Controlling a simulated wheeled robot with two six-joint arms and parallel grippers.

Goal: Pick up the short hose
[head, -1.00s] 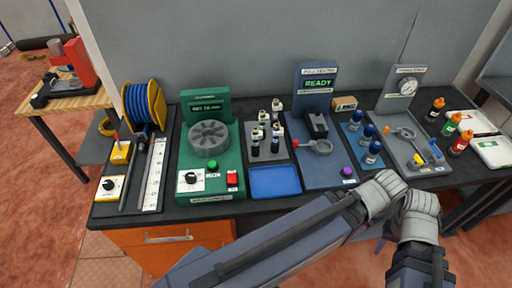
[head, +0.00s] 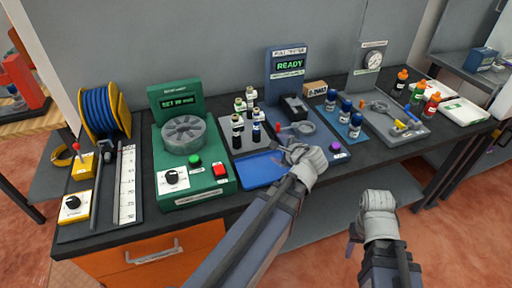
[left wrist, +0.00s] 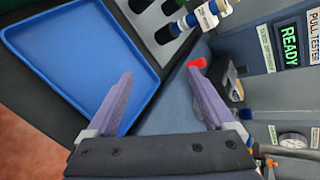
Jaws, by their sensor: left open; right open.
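Blue hose (head: 98,112) is wound on the yellow reel at the left. My left gripper (left wrist: 160,82) is open and empty in the left wrist view, between the empty blue tray (left wrist: 88,12) and the pull tester's blue base (left wrist: 172,115). In the head view my left wrist hides most of its fingers, near the right edge of the tray (head: 262,172). My right gripper (head: 352,246) is open, low in front of the bench edge, with its fingers mostly hidden.
The green machine (head: 190,188) stands left of the tray. The pull tester (head: 288,65) has a red-tipped part (left wrist: 196,63) close to my left gripper. A gauge station (head: 372,60) and coloured bottles stand at the right.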

